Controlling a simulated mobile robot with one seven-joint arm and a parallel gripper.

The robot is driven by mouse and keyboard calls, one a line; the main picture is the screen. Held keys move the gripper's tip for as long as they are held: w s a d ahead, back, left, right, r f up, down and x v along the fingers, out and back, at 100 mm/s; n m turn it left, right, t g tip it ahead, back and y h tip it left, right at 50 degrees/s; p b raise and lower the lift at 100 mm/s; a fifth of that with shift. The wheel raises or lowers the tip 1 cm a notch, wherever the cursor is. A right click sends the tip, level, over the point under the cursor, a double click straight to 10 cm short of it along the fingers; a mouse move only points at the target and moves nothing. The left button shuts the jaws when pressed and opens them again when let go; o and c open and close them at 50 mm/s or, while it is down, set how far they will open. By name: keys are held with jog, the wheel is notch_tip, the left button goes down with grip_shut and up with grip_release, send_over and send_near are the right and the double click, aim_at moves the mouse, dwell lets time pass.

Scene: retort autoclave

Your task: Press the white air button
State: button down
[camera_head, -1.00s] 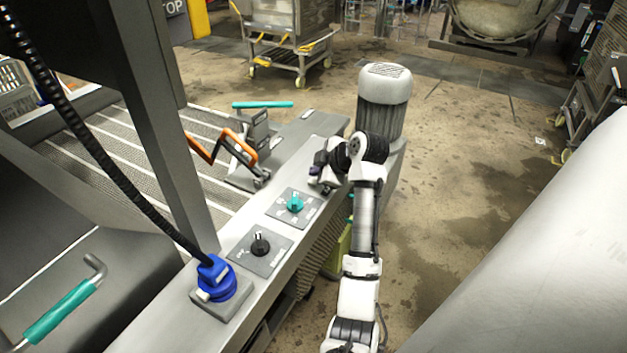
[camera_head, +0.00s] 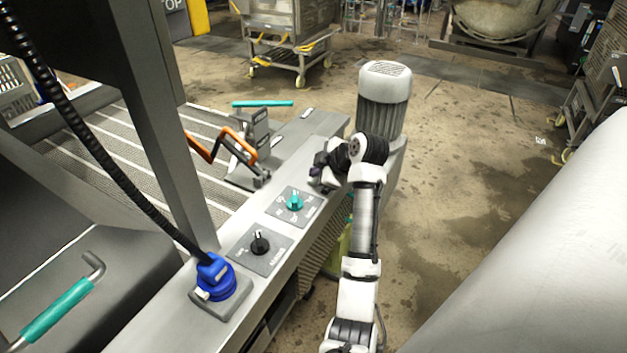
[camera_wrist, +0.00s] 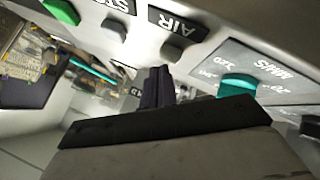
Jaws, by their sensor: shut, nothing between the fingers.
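In the head view my gripper (camera_head: 316,180) is at the panel's right edge, beyond the teal knob, and my wrist hides the button.
A teal knob (camera_head: 295,201), black knob (camera_head: 260,243) and blue connector (camera_head: 215,278) line the panel. A grey motor (camera_head: 385,85) stands behind my wrist.

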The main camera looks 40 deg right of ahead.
jog(key=shift+f+b, duration=0.35)
jog(key=shift+f, duration=0.25)
dwell(0.7)
jog(key=shift+r, duration=0.15)
dwell(0.3)
jog(key=shift+r+p, duration=0.55)
jog(key=shift+r, duration=0.25)
jog(key=shift+r+p, duration=1.55)
jog(key=shift+r, duration=1)
